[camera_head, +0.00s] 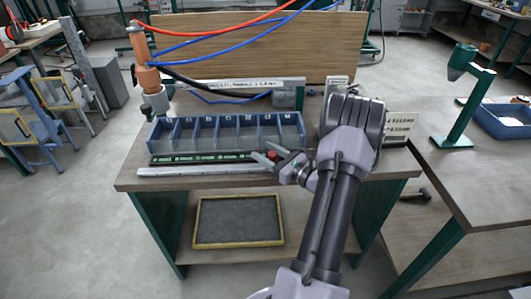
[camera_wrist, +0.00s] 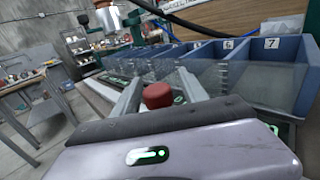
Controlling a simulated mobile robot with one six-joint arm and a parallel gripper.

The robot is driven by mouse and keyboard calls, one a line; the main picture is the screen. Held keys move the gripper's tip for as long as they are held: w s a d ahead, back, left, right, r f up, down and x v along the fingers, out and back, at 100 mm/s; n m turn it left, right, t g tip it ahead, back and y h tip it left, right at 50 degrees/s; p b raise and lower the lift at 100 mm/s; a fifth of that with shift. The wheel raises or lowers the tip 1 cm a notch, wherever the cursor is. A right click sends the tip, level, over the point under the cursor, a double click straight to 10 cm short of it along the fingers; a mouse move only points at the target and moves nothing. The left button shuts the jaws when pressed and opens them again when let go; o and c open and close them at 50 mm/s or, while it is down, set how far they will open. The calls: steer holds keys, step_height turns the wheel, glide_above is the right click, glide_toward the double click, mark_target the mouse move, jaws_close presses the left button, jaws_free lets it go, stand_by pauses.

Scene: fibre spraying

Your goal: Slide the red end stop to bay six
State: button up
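The red end stop (camera_wrist: 157,95) is a short red knob on the dark rail, between my gripper's two fingers in the wrist view. In the head view it shows as a small red spot (camera_head: 272,155) near the right end of the rail (camera_head: 205,158). My gripper (camera_head: 268,155) is open, with a finger on either side of the knob and narrow gaps visible. The blue bin row (camera_head: 229,146) stands behind the rail. In the wrist view, labels 6 (camera_wrist: 228,44) and 7 (camera_wrist: 271,43) are readable. The exact bay the stop is at cannot be told.
A pale strip (camera_head: 200,171) lies along the bench front. An orange post (camera_head: 147,75) with hoses stands at the back left. A framed grey mat (camera_head: 238,220) is on the lower shelf.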

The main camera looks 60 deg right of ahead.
steer(key=shift+s, duration=0.1)
steer(key=s+a+p, duration=0.2)
steer(key=s+p, duration=0.1)
steer(key=s, duration=1.4)
steer(key=shift+p, duration=0.35)
steer(key=shift+a, duration=0.15)
